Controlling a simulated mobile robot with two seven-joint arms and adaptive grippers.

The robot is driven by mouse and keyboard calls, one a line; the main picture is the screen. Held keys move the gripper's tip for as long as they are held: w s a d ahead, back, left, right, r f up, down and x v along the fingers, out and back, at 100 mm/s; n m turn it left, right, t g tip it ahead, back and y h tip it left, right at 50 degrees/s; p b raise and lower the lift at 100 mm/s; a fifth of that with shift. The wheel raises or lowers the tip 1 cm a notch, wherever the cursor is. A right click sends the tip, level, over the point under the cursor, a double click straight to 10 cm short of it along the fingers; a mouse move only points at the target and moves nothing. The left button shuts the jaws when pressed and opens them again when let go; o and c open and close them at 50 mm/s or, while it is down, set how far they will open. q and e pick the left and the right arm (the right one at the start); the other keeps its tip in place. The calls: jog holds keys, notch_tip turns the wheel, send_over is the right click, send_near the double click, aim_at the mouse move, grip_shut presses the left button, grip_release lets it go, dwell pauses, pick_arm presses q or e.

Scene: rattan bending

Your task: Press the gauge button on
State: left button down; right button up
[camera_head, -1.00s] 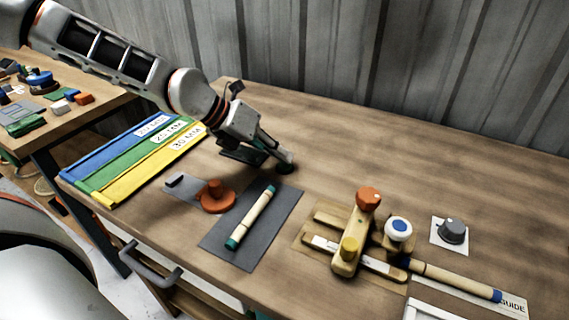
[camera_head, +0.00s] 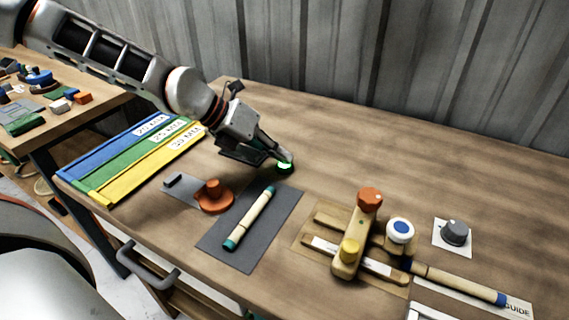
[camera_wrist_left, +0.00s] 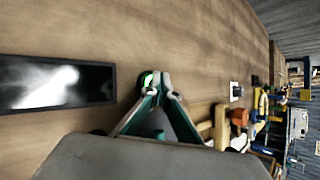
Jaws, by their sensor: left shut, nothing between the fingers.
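The gauge button (camera_head: 285,165) is a small round button on the table, and it glows green in the head view. It also shows as a green-lit disc with a dark rim in the left wrist view (camera_wrist_left: 147,80). My left gripper (camera_head: 284,157) is shut and empty, with its fingertips right at the button, seemingly touching it and covering part of it. In the left wrist view the closed fingertips (camera_wrist_left: 160,88) meet at the button's edge. My right gripper is not in view.
A rattan stick with teal ends (camera_head: 250,217) lies on a dark mat (camera_head: 222,247). An orange knob (camera_head: 214,198) sits left of it. A wooden bending jig (camera_head: 352,240) stands right, near a grey dial (camera_head: 454,232). Coloured length strips (camera_head: 130,160) lie left. The table's back is clear.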

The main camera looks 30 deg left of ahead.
aim_at(281, 165)
pick_arm(q)
jog(key=shift+r, duration=1.45)
jog(key=shift+r+p, duration=0.5)
jog(key=shift+r, duration=1.1)
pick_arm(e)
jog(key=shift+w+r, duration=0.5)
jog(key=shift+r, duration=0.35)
